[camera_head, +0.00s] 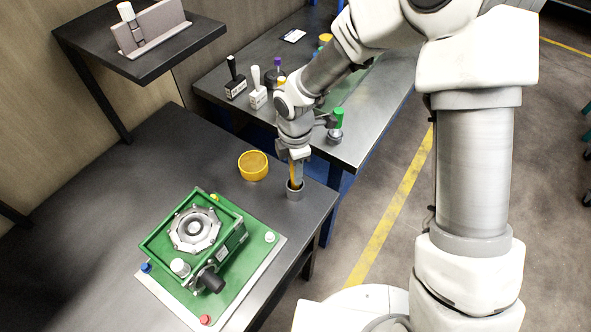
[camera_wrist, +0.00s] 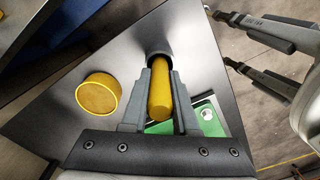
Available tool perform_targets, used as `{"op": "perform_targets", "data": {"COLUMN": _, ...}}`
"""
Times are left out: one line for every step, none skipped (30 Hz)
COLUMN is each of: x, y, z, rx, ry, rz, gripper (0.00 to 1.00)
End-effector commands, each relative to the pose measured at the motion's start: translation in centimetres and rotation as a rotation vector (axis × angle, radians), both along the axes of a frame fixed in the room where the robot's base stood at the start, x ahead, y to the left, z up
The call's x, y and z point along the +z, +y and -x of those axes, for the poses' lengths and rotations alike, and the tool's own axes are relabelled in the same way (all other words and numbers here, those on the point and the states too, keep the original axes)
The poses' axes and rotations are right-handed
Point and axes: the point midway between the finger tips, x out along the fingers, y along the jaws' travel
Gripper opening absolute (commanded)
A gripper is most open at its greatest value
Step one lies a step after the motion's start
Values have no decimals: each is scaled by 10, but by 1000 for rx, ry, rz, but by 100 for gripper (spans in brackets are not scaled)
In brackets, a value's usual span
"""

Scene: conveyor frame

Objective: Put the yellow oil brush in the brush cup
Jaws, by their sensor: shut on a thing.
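The yellow oil brush (camera_wrist: 160,98) is between the fingers of my gripper (camera_wrist: 160,92), which is shut on it. In the head view the brush (camera_head: 292,172) is a thin yellow-orange strip below my gripper (camera_head: 298,158).
A green fixture with a metal housing (camera_head: 194,230) takes up the front of the table. A second table (camera_head: 342,148) behind holds stamps and a green-topped item.

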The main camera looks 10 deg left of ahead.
Motion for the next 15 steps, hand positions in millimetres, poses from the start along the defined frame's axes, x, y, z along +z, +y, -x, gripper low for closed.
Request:
{"op": "perform_targets", "data": {"x": 0, "y": 0, "z": 0, "rx": 0, "ry": 0, "rz": 0, "gripper": 0}}
{"op": "perform_targets", "data": {"x": 0, "y": 0, "z": 0, "rx": 0, "ry": 0, "rz": 0, "gripper": 0}}
{"op": "perform_targets", "data": {"x": 0, "y": 0, "z": 0, "rx": 0, "ry": 0, "rz": 0, "gripper": 0}}
{"op": "perform_targets", "data": {"x": -1, "y": 0, "z": 0, "rx": 0, "ry": 0, "rz": 0, "gripper": 0}}
{"op": "perform_targets", "data": {"x": -2, "y": 0, "z": 0, "rx": 0, "ry": 0, "rz": 0, "gripper": 0}}
{"op": "perform_targets", "data": {"x": -2, "y": 0, "z": 0, "rx": 0, "ry": 0, "rz": 0, "gripper": 31}}
{"op": "perform_targets", "data": {"x": -1, "y": 0, "z": 0, "rx": 0, "ry": 0, "rz": 0, "gripper": 37}}
{"op": "perform_targets", "data": {"x": -1, "y": 0, "z": 0, "rx": 0, "ry": 0, "rz": 0, "gripper": 42}}
{"op": "perform_targets", "data": {"x": -1, "y": 0, "z": 0, "rx": 0, "ry": 0, "rz": 0, "gripper": 49}}
{"op": "perform_targets", "data": {"x": -1, "y": 0, "z": 0, "rx": 0, "ry": 0, "rz": 0, "gripper": 55}}
{"op": "perform_targets", "data": {"x": -1, "y": 0, "z": 0, "rx": 0, "ry": 0, "rz": 0, "gripper": 58}}
{"op": "perform_targets", "data": {"x": -1, "y": 0, "z": 0, "rx": 0, "ry": 0, "rz": 0, "gripper": 58}}
{"op": "perform_targets", "data": {"x": -1, "y": 0, "z": 0, "rx": 0, "ry": 0, "rz": 0, "gripper": 58}}
{"op": "perform_targets", "data": {"x": -1, "y": 0, "z": 0, "rx": 0, "ry": 0, "rz": 0, "gripper": 58}}
{"op": "perform_targets", "data": {"x": -1, "y": 0, "z": 0, "rx": 0, "ry": 0, "rz": 0, "gripper": 58}}
